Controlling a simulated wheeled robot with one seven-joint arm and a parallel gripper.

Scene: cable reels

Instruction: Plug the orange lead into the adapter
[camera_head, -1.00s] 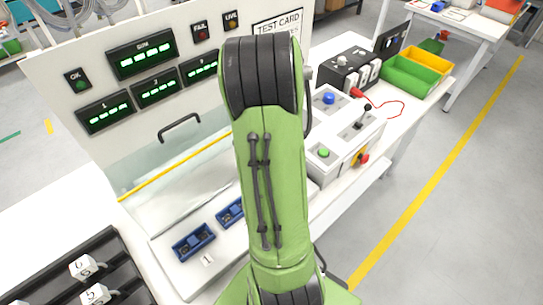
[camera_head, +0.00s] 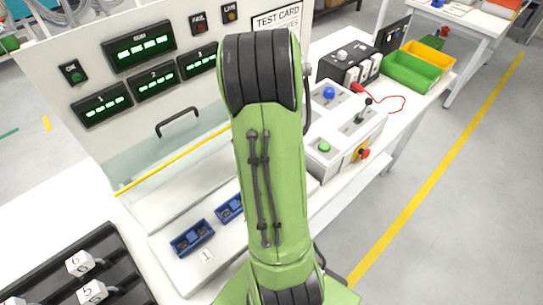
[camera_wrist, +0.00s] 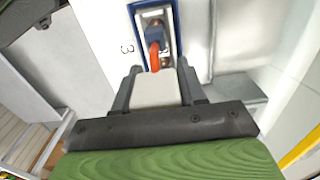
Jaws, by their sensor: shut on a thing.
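In the wrist view my gripper (camera_wrist: 160,74) is shut on a white block (camera_wrist: 155,91). An orange-red rounded piece (camera_wrist: 154,56) shows just beyond the block, at the lower end of a blue-rimmed holder (camera_wrist: 177,28) marked 3. I cannot tell whether it is joined to the block or touches the holder. In the head view a red-orange lead (camera_head: 403,99) lies on the bench at the right, its red plug (camera_head: 358,87) against a black box (camera_head: 341,68) with white sockets. I cannot tell which thing is the adapter. My gripper is hidden behind my arm there.
Blue holders (camera_head: 191,239) sit on the white bench in front of the display panel (camera_head: 95,58). A black rack (camera_head: 60,268) with white numbered blocks is at lower left. A control box (camera_head: 322,167) with buttons and a joystick stands right of my arm. Green (camera_head: 411,74) and yellow bins are beyond.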

